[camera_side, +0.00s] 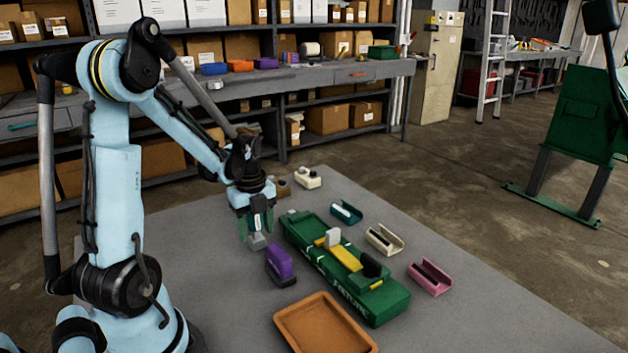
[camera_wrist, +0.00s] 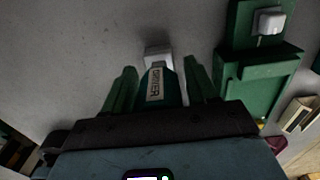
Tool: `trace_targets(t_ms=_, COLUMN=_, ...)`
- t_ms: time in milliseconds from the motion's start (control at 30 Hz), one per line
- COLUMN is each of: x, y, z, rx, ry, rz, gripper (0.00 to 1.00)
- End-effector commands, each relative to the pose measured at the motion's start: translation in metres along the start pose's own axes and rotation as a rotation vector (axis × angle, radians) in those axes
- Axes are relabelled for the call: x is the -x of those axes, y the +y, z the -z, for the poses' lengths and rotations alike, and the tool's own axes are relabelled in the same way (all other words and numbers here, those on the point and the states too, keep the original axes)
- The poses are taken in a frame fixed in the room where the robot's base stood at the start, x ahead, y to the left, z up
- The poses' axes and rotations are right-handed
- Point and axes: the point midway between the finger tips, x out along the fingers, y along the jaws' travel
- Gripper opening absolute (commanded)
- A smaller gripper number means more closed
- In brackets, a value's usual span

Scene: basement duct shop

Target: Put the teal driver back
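My gripper (camera_side: 252,228) hangs low over the grey table, to the left of the long green fixture. The driver lies along the gripper's axis, with a pale label and a light grey end (camera_wrist: 158,54). In the side view this grey end (camera_side: 257,242) shows below the fingers; I cannot tell whether it touches the table.
The green fixture (camera_side: 365,296) carries grey, yellow and black parts. A purple block (camera_side: 279,261) sits in a dark holder near my gripper. Cream (camera_side: 384,239) and pink (camera_side: 430,278) cradles stand right of the fixture. An orange-brown tray (camera_side: 325,325) lies in front.

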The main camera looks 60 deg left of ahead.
Motion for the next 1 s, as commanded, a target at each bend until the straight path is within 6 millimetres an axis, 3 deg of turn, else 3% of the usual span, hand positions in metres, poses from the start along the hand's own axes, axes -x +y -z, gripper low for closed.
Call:
trace_targets(t_ms=467, x=0.009, y=0.0, z=0.0, rx=0.0, ry=0.0, rz=0.0, gripper=0.64)
trace_targets(t_ms=1000, x=0.087, y=0.0, z=0.0, rx=0.0, ry=0.0, rz=-0.001, gripper=0.64)
